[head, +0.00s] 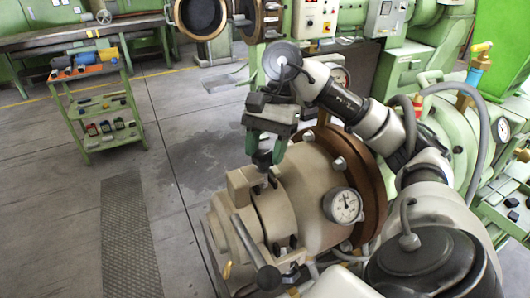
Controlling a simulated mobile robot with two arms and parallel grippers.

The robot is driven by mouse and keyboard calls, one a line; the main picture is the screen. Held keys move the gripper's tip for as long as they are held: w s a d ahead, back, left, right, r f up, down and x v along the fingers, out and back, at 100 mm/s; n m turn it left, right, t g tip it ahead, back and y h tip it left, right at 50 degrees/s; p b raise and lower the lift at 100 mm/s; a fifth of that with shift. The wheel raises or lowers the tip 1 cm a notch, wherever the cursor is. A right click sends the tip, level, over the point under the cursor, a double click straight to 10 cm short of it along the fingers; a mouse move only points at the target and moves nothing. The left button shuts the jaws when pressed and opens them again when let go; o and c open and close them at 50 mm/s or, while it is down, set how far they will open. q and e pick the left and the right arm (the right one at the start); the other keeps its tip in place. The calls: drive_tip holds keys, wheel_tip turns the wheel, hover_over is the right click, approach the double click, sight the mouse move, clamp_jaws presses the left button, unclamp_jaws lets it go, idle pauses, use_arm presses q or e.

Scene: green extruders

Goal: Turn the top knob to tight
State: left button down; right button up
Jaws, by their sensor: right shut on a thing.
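A beige cylindrical extruder head (310,183) with a round pressure gauge (343,206) fills the middle of the head view. On its front is a beige clamp ring (247,187). My right gripper (263,161) points down onto the top of this clamp. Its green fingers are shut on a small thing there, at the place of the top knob. The fingers hide most of that knob, so I cannot tell how far it is turned. A long handle with a dark ball end (269,277) sticks out at the lower front. My left gripper is not in view.
A brown flange (372,190) stands behind the head, close to my right arm. A grey hose (484,135) and a second gauge (502,130) are at the right. A green tool cart (100,115) stands at the left. The floor between cart and extruder is clear.

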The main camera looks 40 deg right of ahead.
drive_tip(key=m+b, duration=0.1)
drive_tip(key=m+t+b, duration=0.1)
drive_tip(key=shift+s+f+m, duration=0.1)
drive_tip(key=shift+f+m, duration=0.1)
drive_tip(key=shift+m, duration=0.2)
drive_tip(key=m+t+b, duration=0.1)
drive_tip(key=m, duration=0.1)
drive_tip(key=shift+s+m+b, duration=0.1)
drive_tip(key=shift+m+b, duration=0.2)
drive_tip(key=shift+b, duration=0.05)
drive_tip(key=m+t+b, duration=0.1)
drive_tip(key=m, duration=0.1)
drive_tip(key=shift+s+r+m, duration=0.1)
drive_tip(key=shift+m, duration=0.3)
drive_tip(key=m+t, duration=0.1)
drive_tip(key=m, duration=0.1)
drive_tip(key=shift+m+h, duration=0.4)
drive_tip(key=m, duration=0.2)
drive_tip(key=m+t+h, duration=0.1)
drive_tip(key=m, duration=0.1)
drive_tip(key=shift+s+a+r, duration=0.15)
drive_tip(key=shift+a, duration=0.05)
drive_tip(key=m+h+p, duration=0.1)
drive_tip(key=m, duration=0.2)
drive_tip(key=shift+a+m+t, duration=0.1)
drive_tip(key=shift+m+t, duration=0.2)
drive_tip(key=shift+m, duration=0.1)
drive_tip(key=shift+m+h+p, duration=0.4)
drive_tip(key=shift+m+h, duration=0.4)
drive_tip(key=shift+m, duration=0.6)
